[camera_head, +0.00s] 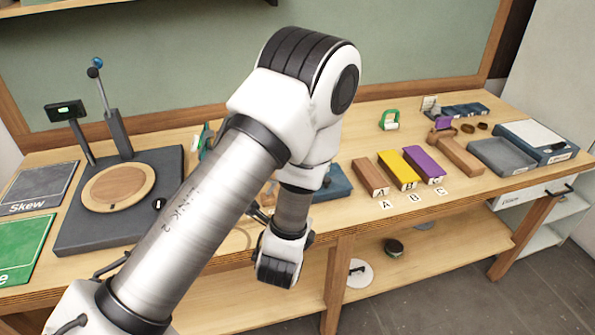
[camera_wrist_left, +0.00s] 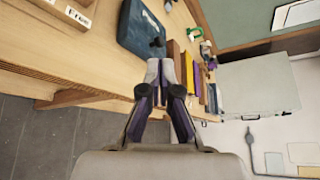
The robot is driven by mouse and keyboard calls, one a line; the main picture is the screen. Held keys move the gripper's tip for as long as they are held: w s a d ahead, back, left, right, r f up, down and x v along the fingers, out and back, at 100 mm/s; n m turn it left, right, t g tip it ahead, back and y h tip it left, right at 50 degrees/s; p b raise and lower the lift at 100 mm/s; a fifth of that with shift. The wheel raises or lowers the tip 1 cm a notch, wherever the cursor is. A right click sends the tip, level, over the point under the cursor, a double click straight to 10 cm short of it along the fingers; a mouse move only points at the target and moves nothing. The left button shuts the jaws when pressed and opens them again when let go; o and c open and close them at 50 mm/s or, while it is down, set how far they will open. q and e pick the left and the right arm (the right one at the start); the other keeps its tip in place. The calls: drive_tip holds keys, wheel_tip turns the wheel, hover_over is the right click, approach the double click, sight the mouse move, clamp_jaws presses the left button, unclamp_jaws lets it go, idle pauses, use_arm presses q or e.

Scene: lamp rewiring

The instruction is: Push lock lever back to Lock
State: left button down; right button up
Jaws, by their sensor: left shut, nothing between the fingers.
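A blue fixture (camera_head: 335,183) stands near the table's front edge, partly hidden behind my left arm. In the left wrist view the blue block (camera_wrist_left: 142,28) has a white label and a small black knob (camera_wrist_left: 157,42) beside its edge, close to my fingertips. I cannot tell whether this knob is the lock lever or which way it is set. A white card reading "Free" (camera_wrist_left: 78,16) lies on the table. My left gripper (camera_wrist_left: 160,66) is shut and empty, its tips just short of the knob; contact cannot be told. In the head view my arm hides most of it.
A dark base with a round wooden disc (camera_head: 118,187) and a blue-knobbed lever (camera_head: 97,70) stands at left. Brown (camera_head: 370,177), yellow (camera_head: 398,170) and purple (camera_head: 425,165) blocks stand right of my arm. A grey tray (camera_head: 502,157) lies farther right.

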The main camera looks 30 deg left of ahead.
use_arm(q)
drive_tip(key=w+a+f+p, duration=0.1)
drive_tip(key=w+a+p, duration=0.4)
drive_tip(key=w+a, duration=0.3)
drive_tip(key=shift+w+f, duration=0.4)
drive_tip(key=shift+w, duration=0.05)
drive_tip(key=shift+w, duration=0.1)
